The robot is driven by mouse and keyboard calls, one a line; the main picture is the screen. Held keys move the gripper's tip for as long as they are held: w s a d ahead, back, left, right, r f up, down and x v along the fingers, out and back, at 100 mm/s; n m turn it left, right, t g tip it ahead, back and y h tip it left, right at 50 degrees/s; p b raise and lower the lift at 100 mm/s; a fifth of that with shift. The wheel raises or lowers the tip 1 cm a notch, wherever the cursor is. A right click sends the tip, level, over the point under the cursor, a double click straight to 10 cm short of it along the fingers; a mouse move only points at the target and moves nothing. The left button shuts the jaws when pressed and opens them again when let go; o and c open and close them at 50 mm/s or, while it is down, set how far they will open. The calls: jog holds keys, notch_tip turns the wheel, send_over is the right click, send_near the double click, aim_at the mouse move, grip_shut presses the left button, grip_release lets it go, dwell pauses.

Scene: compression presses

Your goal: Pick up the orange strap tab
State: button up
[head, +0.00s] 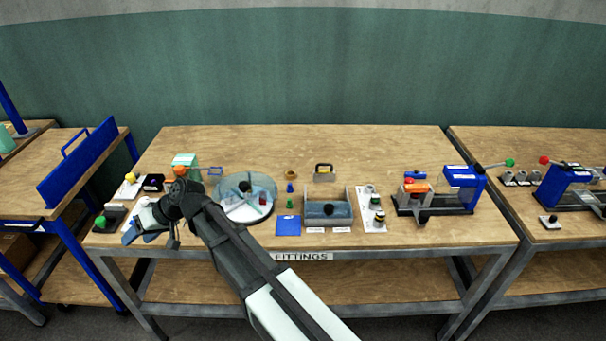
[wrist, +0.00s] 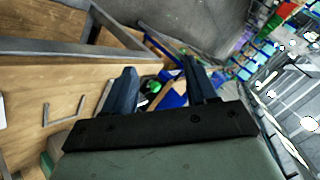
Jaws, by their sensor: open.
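My gripper (head: 139,236) is at the left front of the middle table, beside the green-knobbed device. Its fingers point left and toward the front edge. In the wrist view my gripper (wrist: 158,68) is open, with nothing held between its fingers. A small orange piece (head: 180,171) shows just behind my wrist, partly hidden by it. A second orange-red piece (head: 415,187) lies on the press with the blue block at the right. I cannot tell which is the strap tab. No orange piece shows clearly in the wrist view.
A green knob (head: 100,221) is near my gripper, and it also shows between the fingers in the wrist view (wrist: 155,87). A round clear-covered dish (head: 234,212) stands right of my wrist. A grey tray (head: 328,222) is mid-table. The back of the wooden table (head: 300,145) is clear.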

jog(key=w+d+r+m+t+h, duration=0.15)
jog(key=w+d+m, duration=0.35)
jog(key=w+d, duration=0.6)
jog(key=w+d+r+m+t+h, duration=0.1)
jog(key=w+d+r+m+h, duration=0.2)
jog(key=w+d, duration=0.8)
jog(key=m+h, duration=0.5)
jog(key=m, duration=1.4)
send_near(415, 186)
jog(key=shift+g, duration=0.45)
jog(key=f, duration=0.8)
jog(key=shift+w+f, duration=0.35)
jog(key=shift+w, duration=0.05)
jog(key=shift+c, duration=0.2)
grip_shut()
